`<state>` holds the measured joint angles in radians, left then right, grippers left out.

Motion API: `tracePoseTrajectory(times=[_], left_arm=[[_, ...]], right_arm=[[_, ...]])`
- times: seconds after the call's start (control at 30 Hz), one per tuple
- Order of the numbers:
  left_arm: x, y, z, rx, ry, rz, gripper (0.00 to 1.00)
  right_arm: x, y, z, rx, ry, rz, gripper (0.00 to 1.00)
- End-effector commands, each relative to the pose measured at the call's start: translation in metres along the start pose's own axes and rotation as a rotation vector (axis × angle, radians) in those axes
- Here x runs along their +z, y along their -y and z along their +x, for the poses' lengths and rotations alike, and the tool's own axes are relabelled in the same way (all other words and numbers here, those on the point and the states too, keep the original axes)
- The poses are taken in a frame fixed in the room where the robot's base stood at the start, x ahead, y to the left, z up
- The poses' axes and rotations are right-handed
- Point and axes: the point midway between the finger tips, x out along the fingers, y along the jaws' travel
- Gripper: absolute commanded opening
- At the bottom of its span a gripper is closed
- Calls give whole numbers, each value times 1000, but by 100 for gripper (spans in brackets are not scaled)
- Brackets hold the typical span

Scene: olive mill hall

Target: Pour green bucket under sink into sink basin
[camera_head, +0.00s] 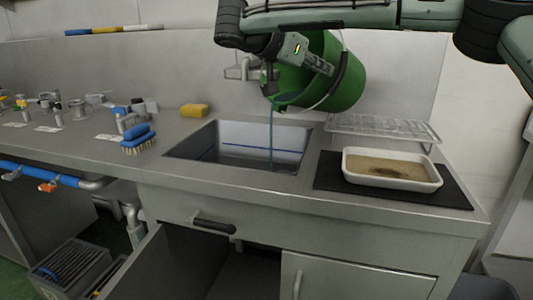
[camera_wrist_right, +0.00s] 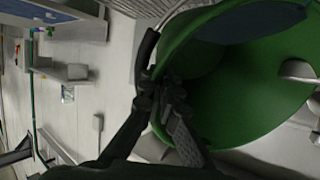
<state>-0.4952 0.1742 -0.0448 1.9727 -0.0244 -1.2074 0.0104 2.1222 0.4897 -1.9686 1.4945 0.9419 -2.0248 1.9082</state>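The green bucket (camera_head: 345,78) is held tilted above the sink, its mouth toward the lower left. A thin bluish stream runs from its rim down into the sink basin (camera_head: 240,145). My right gripper (camera_head: 272,82) is at the bucket's rim, its fingers closed on it. In the right wrist view the bucket (camera_wrist_right: 230,90) fills the right side, with my right gripper's fingers (camera_wrist_right: 168,98) at its edge. The faucet (camera_head: 240,68) stands behind the basin, left of the bucket. My left gripper does not show.
A white tray (camera_head: 352,175) with brownish contents sits on a black mat (camera_head: 455,192) right of the basin, before a wire rack (camera_head: 385,128). A yellow sponge (camera_head: 194,110) and blue brush (camera_head: 138,138) lie left. The cabinet below has an open door (camera_head: 160,265).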

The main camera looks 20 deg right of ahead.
Motion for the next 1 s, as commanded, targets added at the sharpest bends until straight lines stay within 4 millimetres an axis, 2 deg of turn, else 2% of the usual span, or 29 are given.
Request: tracePoseTrajectory(times=[0.67, 1.0], left_arm=[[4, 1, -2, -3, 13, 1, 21], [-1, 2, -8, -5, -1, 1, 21]], right_arm=[[-1, 0, -1, -2, -17, 6, 0], [0, 0, -1, -2, -23, 5, 0]])
